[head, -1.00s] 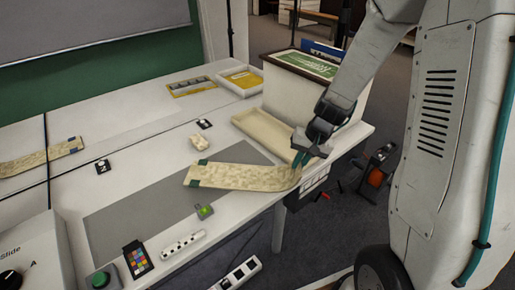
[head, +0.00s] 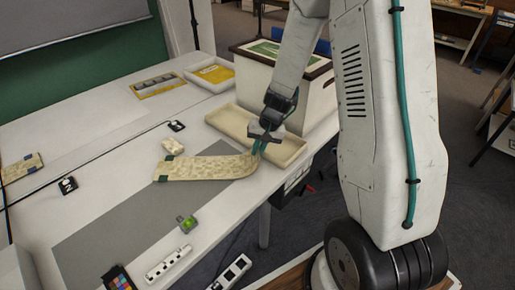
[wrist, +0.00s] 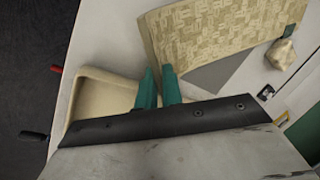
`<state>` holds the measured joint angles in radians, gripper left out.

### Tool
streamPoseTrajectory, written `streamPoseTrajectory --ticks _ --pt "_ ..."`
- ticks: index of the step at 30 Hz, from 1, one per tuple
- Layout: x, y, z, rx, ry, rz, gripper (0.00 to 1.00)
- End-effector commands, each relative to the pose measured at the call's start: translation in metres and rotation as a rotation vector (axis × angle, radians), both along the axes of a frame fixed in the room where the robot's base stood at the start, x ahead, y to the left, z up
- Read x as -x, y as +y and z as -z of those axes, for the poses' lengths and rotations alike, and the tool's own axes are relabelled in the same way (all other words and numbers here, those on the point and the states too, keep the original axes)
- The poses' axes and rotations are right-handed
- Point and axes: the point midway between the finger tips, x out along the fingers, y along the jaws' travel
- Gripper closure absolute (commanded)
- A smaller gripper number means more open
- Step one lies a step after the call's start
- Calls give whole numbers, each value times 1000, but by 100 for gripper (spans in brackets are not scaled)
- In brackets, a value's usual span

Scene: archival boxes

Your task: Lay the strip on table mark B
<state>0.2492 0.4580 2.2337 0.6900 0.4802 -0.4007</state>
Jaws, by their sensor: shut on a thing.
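The strip (head: 205,168) is long, cream and patterned, with a dark green band at its left end. Its right end curves up to my gripper (head: 259,146), which is shut on it at the table's right side. The rest of it spans over the grey mat (head: 110,220); I cannot tell whether it touches. In the wrist view the green fingers (wrist: 158,88) meet at the strip's edge (wrist: 215,35). Two small black cards with white marks, one at the back (head: 176,126) and one at the left (head: 67,185), lie on the table; their letters are unreadable.
An open cream tray (head: 228,118) lies just behind my gripper, before a large box (head: 310,95). Another patterned strip (head: 22,167) lies far left.

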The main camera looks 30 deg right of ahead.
Motion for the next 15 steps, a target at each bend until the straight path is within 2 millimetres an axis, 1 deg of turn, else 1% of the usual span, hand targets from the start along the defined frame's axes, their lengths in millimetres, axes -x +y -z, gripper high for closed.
streamPoseTrajectory --ticks 8,9,11,15 --pt "0 0 2 0 0 0 100" --pt "0 0 2 0 -1 0 87" --pt "0 0 2 0 -1 0 70" --pt "0 0 2 0 -1 0 70"
